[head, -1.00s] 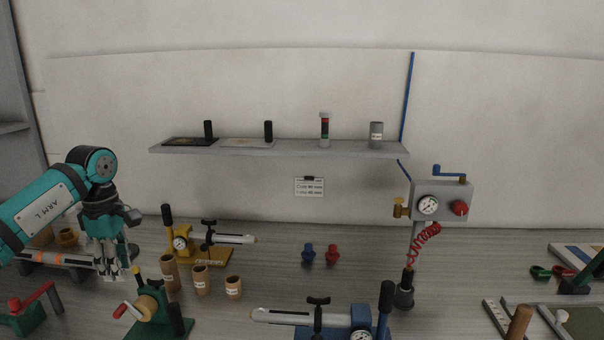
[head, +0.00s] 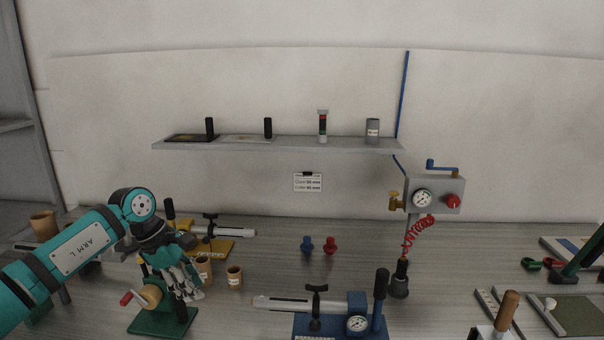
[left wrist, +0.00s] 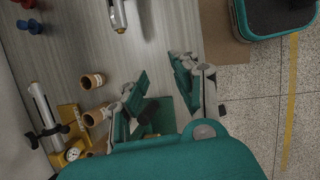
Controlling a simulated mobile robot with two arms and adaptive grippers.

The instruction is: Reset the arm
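My left arm (head: 75,255), teal and marked ARM L, comes in from the left. My left gripper (head: 188,290) hangs over the bench beside the green stand (head: 160,318) with a red-tipped crank, partly covering it. In the left wrist view my left gripper (left wrist: 158,72) has its two fingers apart with nothing between them. Small tan cups (head: 234,276) stand just to the right of the gripper; they also show in the left wrist view (left wrist: 92,81). My right gripper is in neither view.
A yellow-based gauge tool (head: 215,247) stands behind the gripper. A blue gauge tool (head: 335,325) stands at front centre. Blue (head: 307,245) and red (head: 330,246) knobs sit mid-bench. A grey gauge box (head: 436,195) and a shelf (head: 290,145) are at the back.

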